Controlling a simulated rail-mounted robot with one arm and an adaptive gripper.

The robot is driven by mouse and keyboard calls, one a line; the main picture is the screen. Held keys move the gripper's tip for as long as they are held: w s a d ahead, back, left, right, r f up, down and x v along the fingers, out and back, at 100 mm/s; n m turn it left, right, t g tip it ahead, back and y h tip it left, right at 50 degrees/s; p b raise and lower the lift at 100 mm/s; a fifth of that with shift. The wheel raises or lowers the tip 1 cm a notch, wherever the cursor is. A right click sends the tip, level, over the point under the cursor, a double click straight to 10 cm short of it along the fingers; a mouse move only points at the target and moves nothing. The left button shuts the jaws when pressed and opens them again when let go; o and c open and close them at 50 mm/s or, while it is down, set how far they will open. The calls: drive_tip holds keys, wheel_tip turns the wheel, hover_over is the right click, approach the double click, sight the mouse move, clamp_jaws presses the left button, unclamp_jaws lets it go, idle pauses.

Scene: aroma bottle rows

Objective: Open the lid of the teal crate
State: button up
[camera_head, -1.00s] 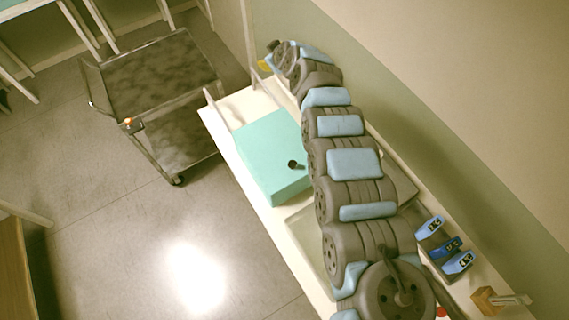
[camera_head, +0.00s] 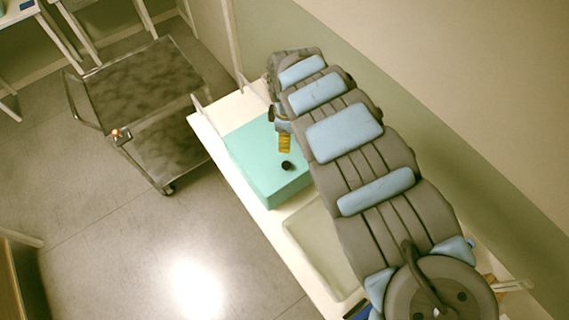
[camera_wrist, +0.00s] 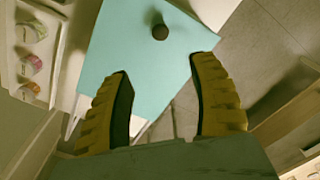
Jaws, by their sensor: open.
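The teal crate (camera_head: 262,180) stands on the white counter with its flat lid (camera_head: 250,143) shut. A dark round knob (camera_head: 286,165) stands up from the lid; in the wrist view the knob (camera_wrist: 160,32) is near the top, beyond and between my fingers. My gripper (camera_wrist: 165,95) is open and empty, with yellow ribbed fingers on either side of the lid's view. In the head view my gripper (camera_head: 284,143) is over the crate, just behind the knob. The fingertips look apart from the knob. My arm hides the right side of the crate.
A pale shallow tray (camera_head: 318,245) sits on the counter in front of the crate. In the wrist view, several bottles with coloured tops (camera_wrist: 32,62) stand in a white holder at left. A dark metal cart (camera_head: 150,95) stands on the floor to the left.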

sight(286, 164)
wheel_tip(286, 164, down, 14)
drive_tip(key=shift+s+a+f, duration=0.1)
drive_tip(key=shift+s, duration=0.05)
drive_tip(key=shift+w+f, duration=0.2)
drive_tip(key=shift+f, duration=0.3)
drive_tip(key=shift+s+f, duration=0.1)
drive_tip(key=shift+f, duration=0.6)
clamp_jaws()
